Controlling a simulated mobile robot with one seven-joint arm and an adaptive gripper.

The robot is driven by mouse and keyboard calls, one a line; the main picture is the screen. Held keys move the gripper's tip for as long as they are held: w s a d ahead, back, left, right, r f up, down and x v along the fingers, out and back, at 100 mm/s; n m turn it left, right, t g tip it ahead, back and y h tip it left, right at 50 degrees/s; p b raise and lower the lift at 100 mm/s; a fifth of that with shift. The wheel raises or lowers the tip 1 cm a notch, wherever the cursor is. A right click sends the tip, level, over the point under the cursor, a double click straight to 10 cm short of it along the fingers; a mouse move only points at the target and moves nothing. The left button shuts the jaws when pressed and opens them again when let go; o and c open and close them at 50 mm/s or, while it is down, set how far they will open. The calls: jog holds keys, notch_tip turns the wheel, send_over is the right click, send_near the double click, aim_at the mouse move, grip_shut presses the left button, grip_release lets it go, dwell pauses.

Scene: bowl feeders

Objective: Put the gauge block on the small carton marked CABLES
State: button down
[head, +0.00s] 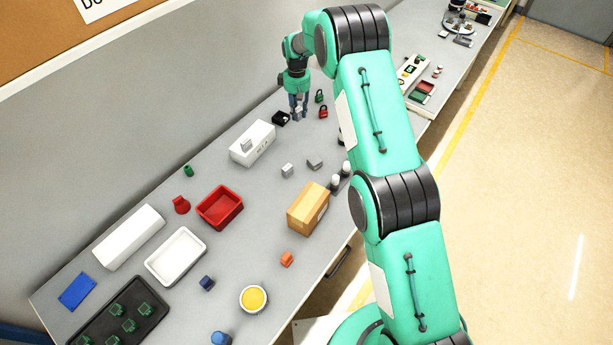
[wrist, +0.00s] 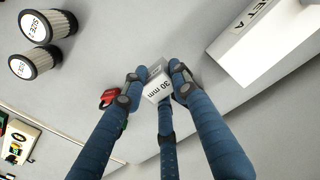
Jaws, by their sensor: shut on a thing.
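My gripper (head: 298,103) is over the far part of the bench. In the wrist view its dark blue fingers (wrist: 157,82) are shut on a grey gauge block with a white face marked 30 mm (wrist: 158,91). The block (head: 298,115) shows small below the fingertips in the head view; whether it touches the bench I cannot tell. A tan carton (head: 304,207) stands nearer on the bench, with a pale label on its side too small to read. No readable CABLES marking shows.
A white box (head: 262,146) with a small grey piece on top stands left of my gripper; its lettering shows partly in the wrist view (wrist: 262,48). Grey blocks (head: 287,170) (head: 315,163) lie between it and the carton. Red padlock (head: 323,111) and black item (head: 280,118) flank the gripper.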

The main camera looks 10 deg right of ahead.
jog(key=shift+s+a+r, duration=0.1)
jog(key=shift+s+r, duration=0.25)
jog(key=s+a+r, duration=0.1)
jog(key=s+r, duration=0.3)
jog(key=s, duration=0.9)
jog(key=s+r, duration=0.4)
jog(key=s, duration=0.9)
jog(key=s+d+f, duration=0.1)
jog(key=s, duration=1.3)
jog(key=s+d+f+n+b, duration=0.1)
jog(key=s+d, duration=0.1)
jog(key=s, duration=1.3)
jog(key=shift+s+d+f, duration=0.2)
jog(key=shift+s+f, duration=0.05)
jog(key=shift+f, duration=0.15)
jog(key=w+a, duration=0.1)
jog(key=w, duration=0.4)
jog(key=w+a+f, duration=0.1)
jog(key=w, duration=0.4)
jog(key=w+a, duration=0.1)
jog(key=w, duration=0.4)
jog(key=shift+w+a+f+b, duration=0.25)
jog(key=shift+w+a+b, duration=0.05)
jog(key=shift+w+a, duration=0.05)
